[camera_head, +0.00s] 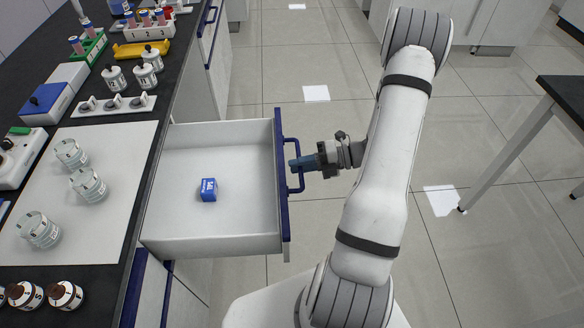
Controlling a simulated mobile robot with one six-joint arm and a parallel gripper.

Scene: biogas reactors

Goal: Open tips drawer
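The drawer (215,135) is pulled out from the bench and stands wide open, with a white inside and a blue front panel (283,215). A small blue box (208,189) lies on its floor. The drawer has a blue handle (299,178) on its outer face. I cannot tell from this view whether the fingers are closed on the bar.
The dark bench top at left holds glass beakers (88,185) on a white mat (105,225), brown-capped bottles (65,295), white jars and tube racks (88,47). Other closed drawers (208,40) lie further along. The tiled floor (285,80) is clear. A black-topped table (565,95) stands at right.

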